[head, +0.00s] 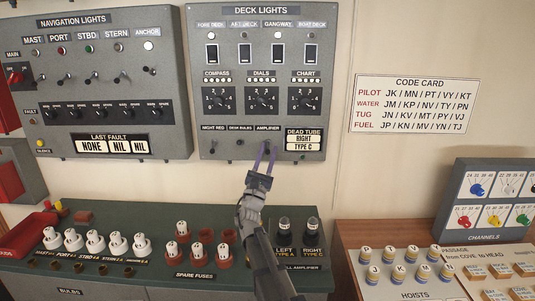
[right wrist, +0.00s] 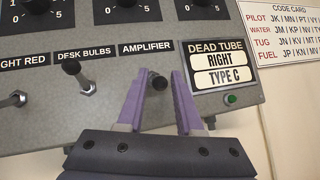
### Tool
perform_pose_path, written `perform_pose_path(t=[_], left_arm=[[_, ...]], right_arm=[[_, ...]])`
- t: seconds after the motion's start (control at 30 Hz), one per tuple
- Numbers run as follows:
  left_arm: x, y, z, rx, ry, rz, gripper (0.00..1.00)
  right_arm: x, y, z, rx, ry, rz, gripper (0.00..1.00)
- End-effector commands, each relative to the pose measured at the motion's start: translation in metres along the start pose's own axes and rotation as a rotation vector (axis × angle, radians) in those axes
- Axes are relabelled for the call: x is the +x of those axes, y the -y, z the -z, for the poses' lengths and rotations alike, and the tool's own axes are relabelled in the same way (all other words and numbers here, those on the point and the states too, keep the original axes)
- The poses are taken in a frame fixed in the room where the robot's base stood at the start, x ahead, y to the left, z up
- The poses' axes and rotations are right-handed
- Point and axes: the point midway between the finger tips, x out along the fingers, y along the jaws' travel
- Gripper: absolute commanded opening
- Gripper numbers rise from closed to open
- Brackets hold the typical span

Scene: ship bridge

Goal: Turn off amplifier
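The amplifier switch (right wrist: 157,80) is a small toggle with a dark tip, under the AMPLIFIER label (right wrist: 147,47) on the grey deck lights panel (head: 335,80). Its stem is mostly hidden, so I cannot tell which way it is thrown. My right gripper (head: 265,152) is at the panel's lower edge, over this switch in the head view. In the right wrist view the purple fingers (right wrist: 158,100) are apart, one on each side of the toggle, with gaps showing. They hold nothing. My left gripper is in neither view.
The desk bulbs toggle (right wrist: 79,77) and night red toggle (right wrist: 14,99) are just left. The dead tube sign (right wrist: 211,65) and a green lamp (right wrist: 232,99) are close on the right. Below stand spare fuses (head: 196,250) and two amplifier tubes (head: 284,229).

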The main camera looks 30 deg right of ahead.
Motion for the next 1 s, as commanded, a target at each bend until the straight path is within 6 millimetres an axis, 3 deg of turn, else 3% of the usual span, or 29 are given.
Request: perform_pose_path(t=[0.13,0.47,1.0], left_arm=[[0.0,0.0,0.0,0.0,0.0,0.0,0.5],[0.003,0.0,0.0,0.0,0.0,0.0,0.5],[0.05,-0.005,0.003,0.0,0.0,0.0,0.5]], right_arm=[[0.0,0.0,0.0,-0.001,0.001,0.0,0.52],[-0.003,0.0,0.0,-0.001,0.001,-0.001,0.52],[-0.076,0.001,0.002,0.0,0.001,-0.002,0.52]])
